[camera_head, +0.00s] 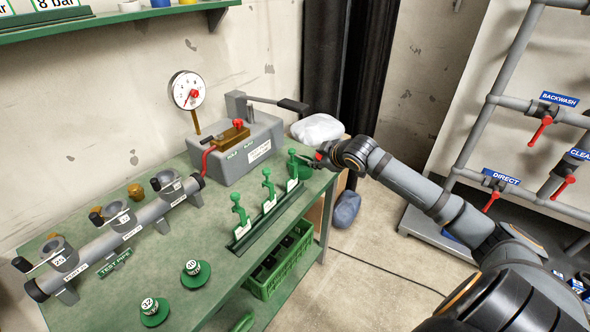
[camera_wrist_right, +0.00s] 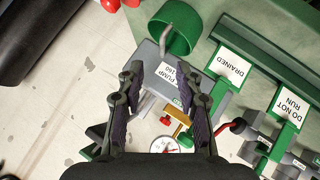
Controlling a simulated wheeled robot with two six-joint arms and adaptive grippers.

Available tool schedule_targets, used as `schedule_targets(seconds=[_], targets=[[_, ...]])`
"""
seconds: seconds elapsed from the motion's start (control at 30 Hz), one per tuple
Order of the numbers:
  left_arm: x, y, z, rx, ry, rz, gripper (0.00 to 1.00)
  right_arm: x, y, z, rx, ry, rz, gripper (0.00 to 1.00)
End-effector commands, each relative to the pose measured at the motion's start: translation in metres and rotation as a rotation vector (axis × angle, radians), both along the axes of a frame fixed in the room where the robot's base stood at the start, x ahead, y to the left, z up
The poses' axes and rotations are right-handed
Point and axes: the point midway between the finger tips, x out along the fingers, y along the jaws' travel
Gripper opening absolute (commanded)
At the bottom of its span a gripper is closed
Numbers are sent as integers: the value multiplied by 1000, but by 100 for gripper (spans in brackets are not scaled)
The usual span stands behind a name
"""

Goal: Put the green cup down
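A hollow green cup (camera_wrist_right: 184,38) with a bent grey rod at its mouth shows at the top of the right wrist view. My right gripper (camera_wrist_right: 148,80) has its two fingers spread, with a clear gap and nothing between them. The cup lies beyond the fingertips; I cannot tell whether it touches them. In the head view my right gripper (camera_head: 313,162) is at the bench's right end, beside the last of several green posts (camera_head: 292,163). The cup cannot be made out clearly there. My left gripper is out of view.
Green posts with white tags stand on a dark strip (camera_head: 268,222). Behind is a grey pump (camera_head: 245,150) with a lever. A pipe with clamps (camera_head: 120,238) and green pieces marked 32 (camera_head: 154,311) and 40 (camera_head: 195,274) are on the bench. A green crate (camera_head: 282,263) is below.

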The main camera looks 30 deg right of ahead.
Motion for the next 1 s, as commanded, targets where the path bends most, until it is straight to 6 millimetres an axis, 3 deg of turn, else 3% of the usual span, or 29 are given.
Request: schedule_targets(seconds=[0.1, 0.27, 0.6, 0.83, 1.0], targets=[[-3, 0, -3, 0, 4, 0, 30, -3, 10, 11, -21, -2, 30, 36], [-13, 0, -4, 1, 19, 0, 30, 3, 9, 9, -16, -7, 27, 36], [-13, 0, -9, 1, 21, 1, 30, 37, 6, -18, -15, -5, 27, 36], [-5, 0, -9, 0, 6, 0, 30, 42, 5, -24, -18, -3, 28, 36], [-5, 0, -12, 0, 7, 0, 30, 61, 2, -47, -13, -3, 28, 36]])
